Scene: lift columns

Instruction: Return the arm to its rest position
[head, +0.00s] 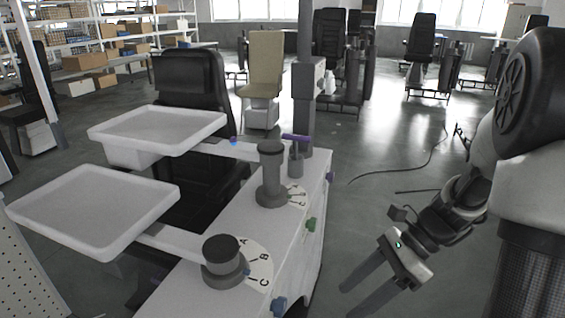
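My arm comes in from the right side of the head view, bent downward. My gripper (362,289) is at the lower right, over the floor and to the right of the white cabinet. Its two fingers point down and left and are spread apart, with nothing seen between them. The lower fingertip is close to the bottom edge of the picture. The gripper appears apart from the cabinet.
The white cabinet (228,228) carries two grey knobs (224,262) (271,174) with dials, and two white trays (95,205) (157,128) on arms. Coloured knobs stick out of its right side. A black chair (190,85) stands behind. Open floor lies between cabinet and arm.

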